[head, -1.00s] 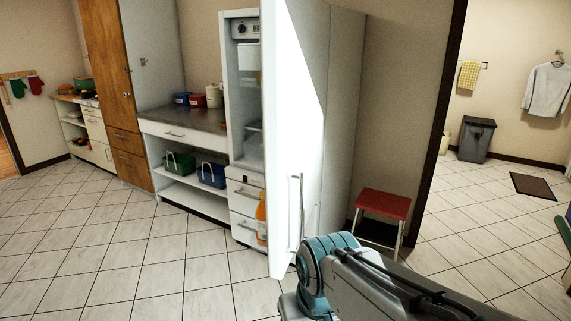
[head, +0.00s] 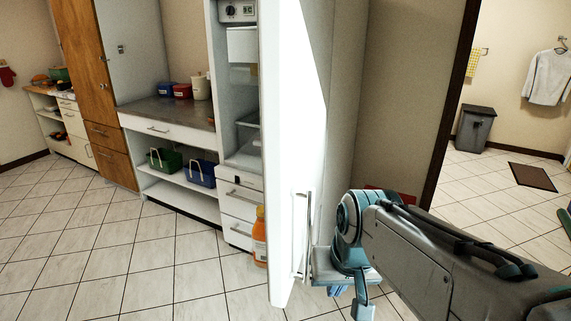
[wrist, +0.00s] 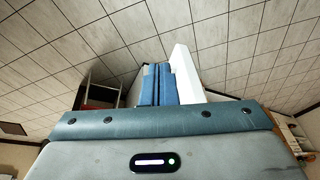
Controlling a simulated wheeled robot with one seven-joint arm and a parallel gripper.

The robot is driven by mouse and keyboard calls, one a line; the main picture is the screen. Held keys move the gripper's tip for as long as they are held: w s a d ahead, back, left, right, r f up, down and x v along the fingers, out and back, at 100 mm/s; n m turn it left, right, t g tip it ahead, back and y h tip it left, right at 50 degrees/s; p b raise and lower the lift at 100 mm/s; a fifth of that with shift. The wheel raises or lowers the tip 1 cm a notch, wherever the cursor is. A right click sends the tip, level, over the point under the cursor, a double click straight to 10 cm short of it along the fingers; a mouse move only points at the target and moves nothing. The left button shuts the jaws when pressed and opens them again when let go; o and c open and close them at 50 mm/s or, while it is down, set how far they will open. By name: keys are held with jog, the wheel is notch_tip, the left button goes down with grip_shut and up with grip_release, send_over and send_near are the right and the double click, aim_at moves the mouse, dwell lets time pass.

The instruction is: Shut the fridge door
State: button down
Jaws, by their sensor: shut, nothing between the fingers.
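The white fridge door (head: 288,150) stands open in the middle of the head view, swung out toward me, with a vertical bar handle (head: 300,235) on its outer face. The fridge (head: 236,70) behind it shows its open inside, shelves and drawers left of the door. My gripper (wrist: 157,85) is shut and empty. In the wrist view its blue fingers are right beside the door's white edge (wrist: 186,75); I cannot tell whether they touch. In the head view my wrist is at the door's outer side, near the handle's lower end.
An orange bottle (head: 259,238) shows at the door's left edge, low down. A red stool (head: 391,193) stands behind my arm, mostly hidden. A counter (head: 165,112) with bins is left of the fridge. The tiled floor (head: 150,260) at the left is clear.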

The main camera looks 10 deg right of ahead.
jog(key=w+d+r+m+t+y+b, duration=0.1)
jog(key=w+d+r+m+t+y, duration=0.25)
jog(key=w+r, duration=1.35)
jog(key=p, duration=0.1)
send_near(290, 183)
jog(key=x, duration=0.5)
jog(key=shift+n+h, duration=0.35)
jog(key=shift+n, duration=0.1)
jog(key=shift+w+a, duration=0.1)
jog(key=shift+a, duration=0.05)
